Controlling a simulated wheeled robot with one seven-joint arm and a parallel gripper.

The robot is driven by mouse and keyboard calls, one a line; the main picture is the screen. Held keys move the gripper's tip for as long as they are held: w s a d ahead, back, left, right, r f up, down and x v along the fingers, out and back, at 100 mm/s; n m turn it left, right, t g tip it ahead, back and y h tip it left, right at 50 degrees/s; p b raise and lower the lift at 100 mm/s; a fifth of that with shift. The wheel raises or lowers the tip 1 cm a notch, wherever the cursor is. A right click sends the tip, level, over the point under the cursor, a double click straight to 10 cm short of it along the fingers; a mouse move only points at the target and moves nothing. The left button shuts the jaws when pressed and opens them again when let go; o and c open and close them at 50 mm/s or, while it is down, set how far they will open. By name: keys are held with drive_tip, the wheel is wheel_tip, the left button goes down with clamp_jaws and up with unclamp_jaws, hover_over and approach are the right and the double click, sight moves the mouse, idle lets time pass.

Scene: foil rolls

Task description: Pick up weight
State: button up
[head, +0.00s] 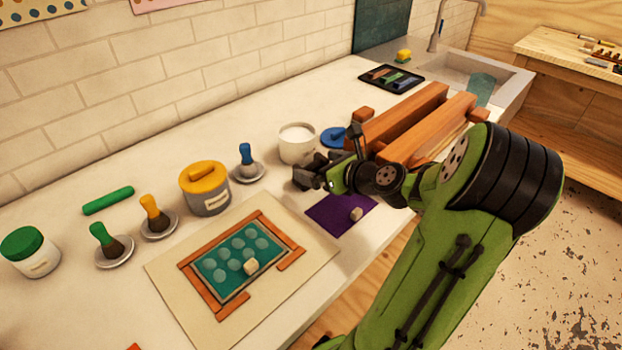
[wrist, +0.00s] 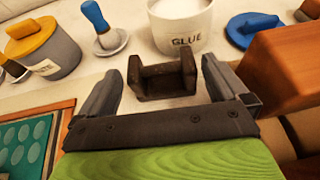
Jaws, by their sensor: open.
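A dark brown U-shaped block, which looks like the weight (wrist: 165,82), stands on the counter in front of the white glue pot (wrist: 183,22) in the wrist view. My gripper (wrist: 170,66) is open, with one finger on each side of the block and visible gaps between. The block is not held. In the head view my gripper (head: 322,172) is low over the counter, just in front of the glue pot (head: 297,143). There the dark block and the dark fingers blend together, so I cannot separate them surely.
A purple sheet (head: 330,212) with a small beige block lies in front of my gripper. The yellow-lidded grey pot (head: 205,190) and blue-handled brush (head: 247,163) stand to the left. Long orange-brown blocks (head: 405,115) are close on the right. A blue lid (wrist: 253,27) lies behind.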

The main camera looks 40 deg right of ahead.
drive_tip(key=shift+x, duration=1.2)
drive_tip(key=shift+s, duration=0.15)
